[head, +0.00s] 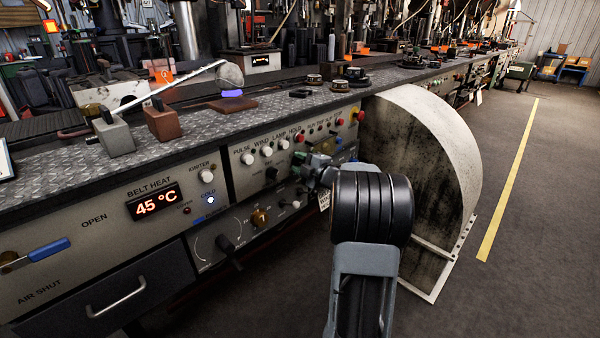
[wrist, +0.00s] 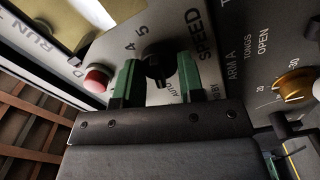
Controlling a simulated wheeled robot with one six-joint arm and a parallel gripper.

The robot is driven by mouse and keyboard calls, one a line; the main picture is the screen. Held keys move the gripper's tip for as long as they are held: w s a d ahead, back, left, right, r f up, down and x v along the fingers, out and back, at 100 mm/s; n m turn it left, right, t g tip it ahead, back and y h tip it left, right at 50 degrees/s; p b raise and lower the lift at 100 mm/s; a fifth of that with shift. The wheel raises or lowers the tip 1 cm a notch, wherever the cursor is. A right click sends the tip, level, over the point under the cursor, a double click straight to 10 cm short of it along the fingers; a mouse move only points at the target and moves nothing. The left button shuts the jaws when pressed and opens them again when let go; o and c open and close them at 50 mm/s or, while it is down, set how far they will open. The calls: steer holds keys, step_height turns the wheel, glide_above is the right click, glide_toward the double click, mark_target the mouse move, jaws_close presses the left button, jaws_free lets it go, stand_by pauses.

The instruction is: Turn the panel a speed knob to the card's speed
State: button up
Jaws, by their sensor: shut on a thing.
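The black speed knob (wrist: 157,68) sits on the grey panel between the two green fingers of my gripper (wrist: 155,78), which is shut on it. The word SPEED and the numerals 4 and 5 show beside the knob in the wrist view. The rest of the scale is partly hidden by the fingers, and I cannot tell the exact pointer setting. In the head view my gripper (head: 318,162) is at the right end of the panel, and the knob is hidden behind it. A white card (head: 324,201) hangs just below; its writing is too small to read.
A red button (wrist: 97,79) is close left of the fingers in the wrist view. A brass knob (wrist: 294,85) is to the right. A large curved guard (head: 430,150) stands right of my arm. The floor beyond the yellow line (head: 508,180) is clear.

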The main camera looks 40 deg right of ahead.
steer(key=shift+f+n+b, duration=0.2)
steer(key=shift+n+b, duration=1.3)
steer(key=shift+n, duration=0.1)
steer(key=shift+r, duration=0.1)
steer(key=o, duration=0.9)
steer(key=shift+s, duration=0.1)
steer(key=s+p, duration=0.1)
steer(key=s, duration=0.3)
steer(key=s+d+p, duration=0.1)
steer(key=s, duration=0.4)
steer(key=s+d+p, duration=0.1)
steer(key=s, duration=0.3)
steer(key=shift+s+d, duration=0.2)
steer(key=shift+s, duration=0.05)
